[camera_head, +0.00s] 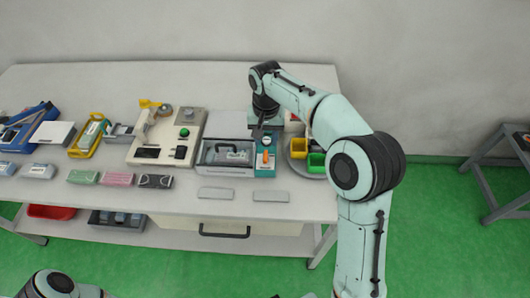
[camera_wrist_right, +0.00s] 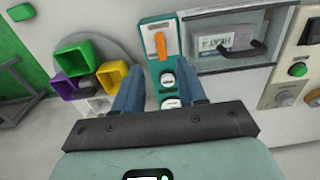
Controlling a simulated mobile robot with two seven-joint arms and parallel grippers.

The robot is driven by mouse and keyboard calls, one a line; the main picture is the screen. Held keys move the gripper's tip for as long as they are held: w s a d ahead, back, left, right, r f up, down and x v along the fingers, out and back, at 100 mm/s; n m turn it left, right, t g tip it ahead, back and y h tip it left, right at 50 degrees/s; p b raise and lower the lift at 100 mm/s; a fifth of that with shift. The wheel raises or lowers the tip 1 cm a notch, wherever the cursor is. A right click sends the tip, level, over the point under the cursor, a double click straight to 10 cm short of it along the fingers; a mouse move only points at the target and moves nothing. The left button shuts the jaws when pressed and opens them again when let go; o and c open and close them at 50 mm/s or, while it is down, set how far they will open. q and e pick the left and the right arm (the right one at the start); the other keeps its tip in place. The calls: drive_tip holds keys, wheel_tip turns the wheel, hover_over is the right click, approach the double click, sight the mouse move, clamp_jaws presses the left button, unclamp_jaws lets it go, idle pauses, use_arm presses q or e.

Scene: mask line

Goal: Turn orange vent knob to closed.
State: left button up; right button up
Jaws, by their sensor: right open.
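The orange vent knob (camera_head: 266,157) is on a narrow teal panel (camera_head: 264,171) at the right part of the bench. In the right wrist view the orange knob (camera_wrist_right: 161,46) shows as a long handle lying along the length of the teal panel (camera_wrist_right: 150,27), near its far end.
A grey lidded case (camera_head: 226,171) stands left of the panel. A round grey tray (camera_head: 298,146) with yellow, green and purple cups stands close on the other side. Two flat grey plates (camera_head: 216,193) lie at the bench's front edge.

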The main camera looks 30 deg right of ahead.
sight(266, 155)
wheel_tip(266, 155, down, 8)
drive_tip(key=shift+w+r+b, duration=0.15)
drive_tip(key=shift+b, duration=0.2)
clamp_jaws()
